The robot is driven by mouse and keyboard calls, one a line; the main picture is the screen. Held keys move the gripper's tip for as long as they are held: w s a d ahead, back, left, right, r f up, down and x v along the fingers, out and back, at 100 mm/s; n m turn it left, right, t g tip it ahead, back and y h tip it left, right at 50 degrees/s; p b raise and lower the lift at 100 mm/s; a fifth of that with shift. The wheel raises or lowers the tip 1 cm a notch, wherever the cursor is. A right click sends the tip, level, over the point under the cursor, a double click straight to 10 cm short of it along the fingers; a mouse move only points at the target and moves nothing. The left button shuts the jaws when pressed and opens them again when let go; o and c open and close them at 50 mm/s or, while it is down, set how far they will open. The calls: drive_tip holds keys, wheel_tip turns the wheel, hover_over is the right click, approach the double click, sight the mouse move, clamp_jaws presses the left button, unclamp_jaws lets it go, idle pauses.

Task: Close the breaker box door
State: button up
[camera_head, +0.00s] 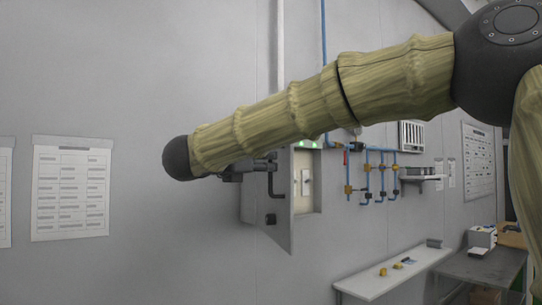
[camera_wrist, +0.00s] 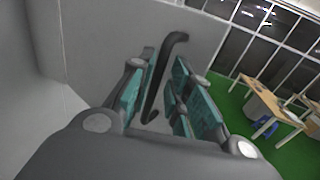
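The breaker box (camera_head: 309,204) is on the grey wall, with a green light at its top and a switch inside. Its grey door (camera_head: 284,232) stands open, swung out to the left, and also fills the middle of the wrist view (camera_wrist: 100,35). A black bent handle (camera_head: 271,184) is on the door face. My gripper (camera_head: 262,166) is beside the handle, partly hidden by my arm. In the wrist view, my teal-padded fingers (camera_wrist: 158,98) are apart, with the dark handle (camera_wrist: 174,42) between them. I cannot tell whether either finger touches it.
Blue pipes with valves (camera_head: 367,180) run along the wall right of the box. A white shelf (camera_head: 390,275) and grey table (camera_head: 485,267) stand low at right. Paper sheets (camera_head: 71,190) hang on the left wall. The wrist view shows wooden desks (camera_wrist: 262,105) on green floor.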

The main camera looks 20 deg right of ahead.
drive_tip(key=shift+p+x, duration=0.4)
drive_tip(key=shift+x, duration=0.95)
clamp_jaws()
drive_tip(key=shift+d+f, duration=0.1)
